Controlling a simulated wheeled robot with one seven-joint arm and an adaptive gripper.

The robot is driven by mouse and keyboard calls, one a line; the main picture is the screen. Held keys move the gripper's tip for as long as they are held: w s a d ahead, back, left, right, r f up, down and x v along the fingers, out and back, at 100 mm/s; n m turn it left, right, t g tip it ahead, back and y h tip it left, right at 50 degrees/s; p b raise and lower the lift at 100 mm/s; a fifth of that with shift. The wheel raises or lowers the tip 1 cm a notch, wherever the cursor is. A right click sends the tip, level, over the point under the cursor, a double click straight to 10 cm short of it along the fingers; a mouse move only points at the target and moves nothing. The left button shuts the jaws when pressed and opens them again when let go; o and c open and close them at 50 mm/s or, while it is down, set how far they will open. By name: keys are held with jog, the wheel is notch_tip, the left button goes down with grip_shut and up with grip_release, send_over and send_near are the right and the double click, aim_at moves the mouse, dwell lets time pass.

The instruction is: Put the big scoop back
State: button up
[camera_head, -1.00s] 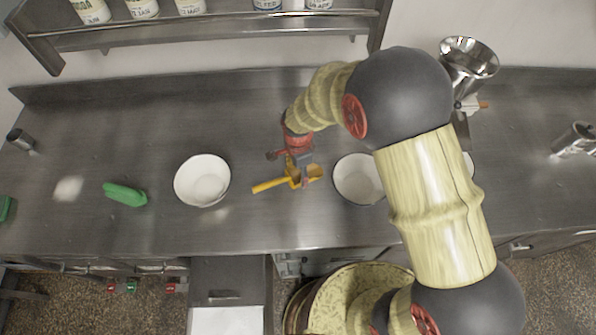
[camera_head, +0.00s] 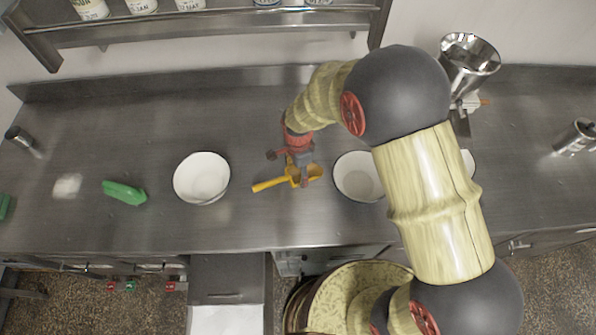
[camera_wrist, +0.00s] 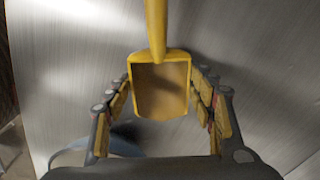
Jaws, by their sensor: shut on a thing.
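The yellow scoop (camera_head: 272,184) is at the counter's middle, between two white bowls, its handle pointing left in the head view. My gripper (camera_head: 301,178) is over its bowl end. In the wrist view the scoop (camera_wrist: 160,85) lies between the fingers of my gripper (camera_wrist: 162,98), with its handle running up out of the picture. The fingers stand on either side of the scoop's bowl and are shut on it. I cannot tell whether the scoop touches the counter.
A white bowl (camera_head: 202,178) stands left of the scoop and another white bowl (camera_head: 357,177) close to its right. A green object (camera_head: 125,192) lies farther left. A metal hopper (camera_head: 468,60) stands at the back right. A shelf (camera_head: 200,25) with jars hangs above the counter.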

aim_at(298, 173)
jog(key=shift+f, duration=0.1)
jog(key=o, duration=1.4)
jog(key=shift+o, duration=0.4)
notch_tip(298, 173, up, 12)
